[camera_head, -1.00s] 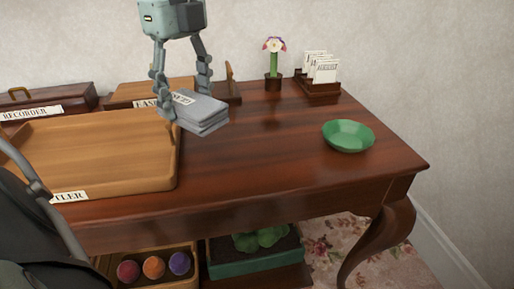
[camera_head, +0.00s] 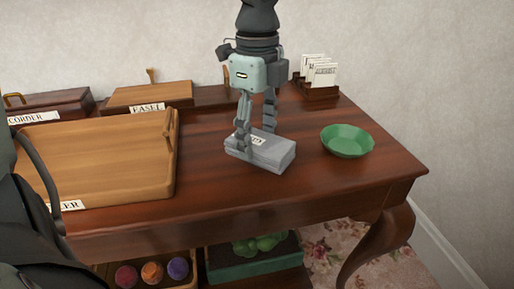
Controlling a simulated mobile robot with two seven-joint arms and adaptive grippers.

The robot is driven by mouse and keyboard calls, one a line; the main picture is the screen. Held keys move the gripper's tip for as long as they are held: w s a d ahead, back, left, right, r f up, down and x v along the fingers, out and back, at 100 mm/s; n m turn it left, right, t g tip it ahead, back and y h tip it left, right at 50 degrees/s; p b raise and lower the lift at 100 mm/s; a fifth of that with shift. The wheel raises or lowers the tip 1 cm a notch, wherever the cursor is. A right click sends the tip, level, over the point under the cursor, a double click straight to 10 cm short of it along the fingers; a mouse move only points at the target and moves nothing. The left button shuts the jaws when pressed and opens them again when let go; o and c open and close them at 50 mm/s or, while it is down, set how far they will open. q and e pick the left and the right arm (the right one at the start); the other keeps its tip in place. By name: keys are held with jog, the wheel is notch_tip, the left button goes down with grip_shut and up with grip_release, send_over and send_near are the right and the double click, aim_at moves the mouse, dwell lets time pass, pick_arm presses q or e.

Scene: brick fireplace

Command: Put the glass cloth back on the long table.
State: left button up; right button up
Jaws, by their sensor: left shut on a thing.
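The glass cloth (camera_head: 268,153) is a folded grey block with a small white label on top. It is at the middle of the long table (camera_head: 300,185), between the wooden tray and the green bowl. My left gripper (camera_head: 256,140) comes down from above and is shut on the cloth, one finger on its near side and one on its far side. The cloth looks low over the tabletop; I cannot tell whether it touches. My right gripper is not in view.
A wooden tray (camera_head: 95,160) lies on the left of the table. A green bowl (camera_head: 347,141) stands just right of the cloth. Card holder (camera_head: 318,92) at the back right, easel box (camera_head: 150,95) and recorder case (camera_head: 50,103) at the back left. Bare wood lies in front.

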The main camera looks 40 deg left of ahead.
aim_at(257, 140)
pick_arm(q)
notch_tip(257, 140, down, 3)
jog(key=shift+r, duration=0.15)
jog(key=shift+f, duration=0.35)
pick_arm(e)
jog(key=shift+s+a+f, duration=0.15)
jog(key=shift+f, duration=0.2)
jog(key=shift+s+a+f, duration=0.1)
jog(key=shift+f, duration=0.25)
pick_arm(q)
jog(key=shift+f, duration=0.1)
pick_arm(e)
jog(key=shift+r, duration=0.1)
pick_arm(q)
jog(key=o, duration=1)
jog(key=shift+o, duration=0.4)
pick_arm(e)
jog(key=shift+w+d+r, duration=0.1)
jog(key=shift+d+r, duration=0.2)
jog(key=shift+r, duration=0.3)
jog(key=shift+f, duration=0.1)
